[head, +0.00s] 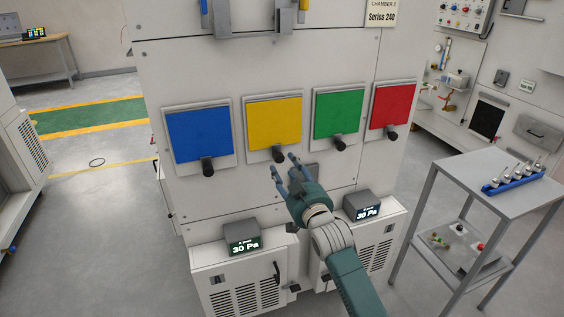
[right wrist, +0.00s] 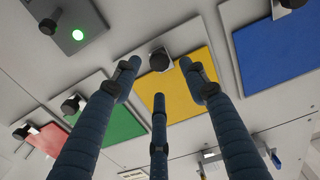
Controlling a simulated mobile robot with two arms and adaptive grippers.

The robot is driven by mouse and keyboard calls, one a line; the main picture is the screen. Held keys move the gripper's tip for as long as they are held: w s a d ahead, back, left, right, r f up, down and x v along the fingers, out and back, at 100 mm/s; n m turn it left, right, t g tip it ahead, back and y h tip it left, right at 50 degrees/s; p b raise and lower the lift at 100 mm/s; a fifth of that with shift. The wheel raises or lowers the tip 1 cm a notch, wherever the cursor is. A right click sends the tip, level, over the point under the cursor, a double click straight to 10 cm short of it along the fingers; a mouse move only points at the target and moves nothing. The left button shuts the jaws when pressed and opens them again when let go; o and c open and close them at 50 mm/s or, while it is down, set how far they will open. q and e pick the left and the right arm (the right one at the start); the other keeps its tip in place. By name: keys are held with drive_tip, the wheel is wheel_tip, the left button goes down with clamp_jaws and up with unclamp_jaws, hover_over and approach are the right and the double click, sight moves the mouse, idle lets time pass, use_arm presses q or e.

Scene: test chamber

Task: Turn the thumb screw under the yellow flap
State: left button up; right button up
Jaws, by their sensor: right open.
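The yellow flap (head: 274,122) is a square panel on the front of a white cabinet, between the blue and green flaps. Its dark thumb screw (head: 279,155) sticks out at its lower edge. My right gripper (head: 287,170) is open and empty, just below and to the right of this screw, fingers pointing up towards it. In the right wrist view the picture is turned over: the yellow flap (right wrist: 180,92) lies behind my spread fingers, and its thumb screw (right wrist: 159,60) shows between two fingertips. I see no contact. My left gripper is not in view.
Blue (head: 199,134), green (head: 339,114) and red (head: 392,105) flaps with similar screws flank the yellow one. Two small displays (head: 242,237) (head: 362,206) stand below on cabinet ledges. A grey trolley (head: 487,186) is at the right. Floor is open at the left.

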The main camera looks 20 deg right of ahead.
sight(280, 159)
drive_tip(key=w, duration=0.5)
drive_tip(key=shift+a, duration=0.1)
clamp_jaws()
drive_tip(key=shift+r+m+p, duration=0.1)
drive_tip(key=shift+m+p, duration=0.3)
drive_tip(key=shift+p, duration=0.15)
drive_tip(key=shift+m+p, duration=0.3)
drive_tip(key=shift+m, duration=0.3)
